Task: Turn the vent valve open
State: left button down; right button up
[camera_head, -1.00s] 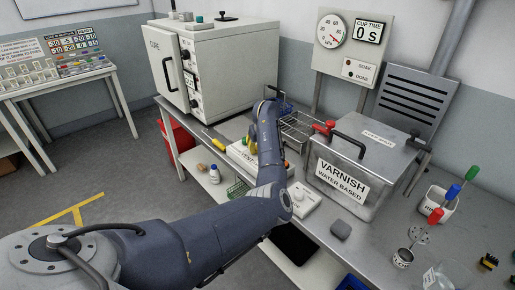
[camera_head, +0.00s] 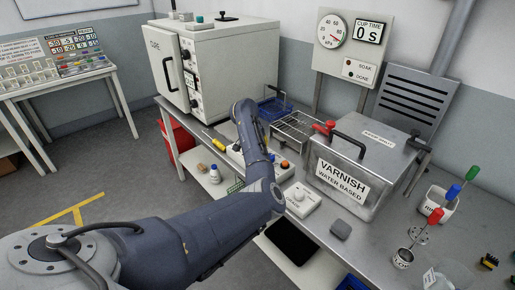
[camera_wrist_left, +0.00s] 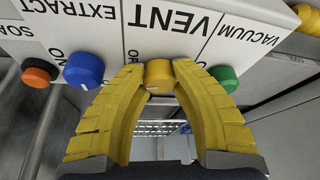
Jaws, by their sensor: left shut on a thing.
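The vent valve is a yellow knob (camera_wrist_left: 159,75) under the upside-down word VENT on a white panel (camera_wrist_left: 185,25) in the left wrist view. My left gripper (camera_wrist_left: 160,82) has its two yellow fingers closed on the knob, one on each side. A pale mark shows low on the knob, but I cannot tell its turn angle. In the head view my arm covers the knob and the gripper; part of the panel shows, with its orange button (camera_head: 284,164). My right gripper is not in view.
A blue knob (camera_wrist_left: 84,70) and a green knob (camera_wrist_left: 224,78) flank the yellow one closely. The varnish tank (camera_head: 345,165) stands right of the panel, and a wire rack (camera_head: 295,125) is behind it. The gauge (camera_head: 333,31) is on the back board. The cure oven (camera_head: 225,65) stands behind left.

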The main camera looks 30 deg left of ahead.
pick_arm(q)
jog(key=shift+w+r+m+h, duration=0.1)
jog(key=shift+m+h, duration=0.5)
jog(key=shift+m, duration=0.9)
jog(key=c, duration=1)
grip_release()
jog(key=v, duration=1.2)
jog(key=shift+w+a, duration=0.1)
